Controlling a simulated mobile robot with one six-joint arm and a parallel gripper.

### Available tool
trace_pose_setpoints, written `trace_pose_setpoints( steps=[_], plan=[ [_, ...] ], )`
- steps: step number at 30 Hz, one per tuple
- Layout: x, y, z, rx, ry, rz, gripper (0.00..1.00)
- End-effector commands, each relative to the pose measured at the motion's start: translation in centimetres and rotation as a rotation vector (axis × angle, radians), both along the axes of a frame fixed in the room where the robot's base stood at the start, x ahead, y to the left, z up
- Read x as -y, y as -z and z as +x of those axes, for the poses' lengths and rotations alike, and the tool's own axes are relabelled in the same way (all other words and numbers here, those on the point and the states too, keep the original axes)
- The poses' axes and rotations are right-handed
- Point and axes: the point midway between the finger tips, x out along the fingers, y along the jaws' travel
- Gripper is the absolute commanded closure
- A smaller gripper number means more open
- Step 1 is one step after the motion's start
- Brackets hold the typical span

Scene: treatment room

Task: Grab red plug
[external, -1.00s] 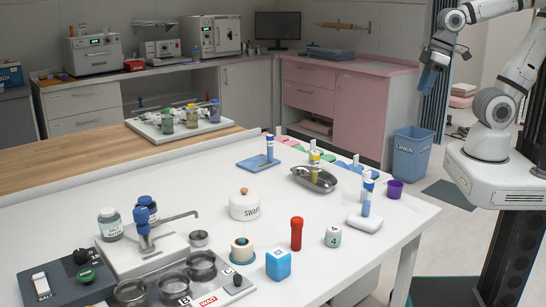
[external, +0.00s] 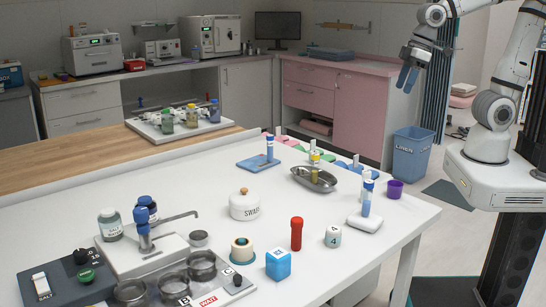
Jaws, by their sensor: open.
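The red plug (external: 296,234) stands upright on the white table (external: 340,276), near its front right part. It is a red cylinder with a slightly wider top. My gripper (external: 405,82) is high above and beyond the table's far right corner, well away from the red plug. Its blue fingers point down and are open, with nothing seen between them.
A blue-capped tube (external: 367,196) stands upright to the right. A white lidded jar (external: 244,206) is to the left.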

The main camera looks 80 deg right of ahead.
Motion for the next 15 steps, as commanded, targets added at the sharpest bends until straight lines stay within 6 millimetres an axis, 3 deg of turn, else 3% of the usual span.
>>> trace_pose_setpoints(
  steps=[3, 8, 15],
  plan=[
    [-3.0, 0.7, 5.3, 0.004, -0.073, 0.002, 0.48],
    [-7.6, 2.2, 11.9, 0.019, -0.165, 0.007, 0.48],
    [-16.6, 7.1, 20.3, 0.041, -0.303, 0.013, 0.48]
  ],
)
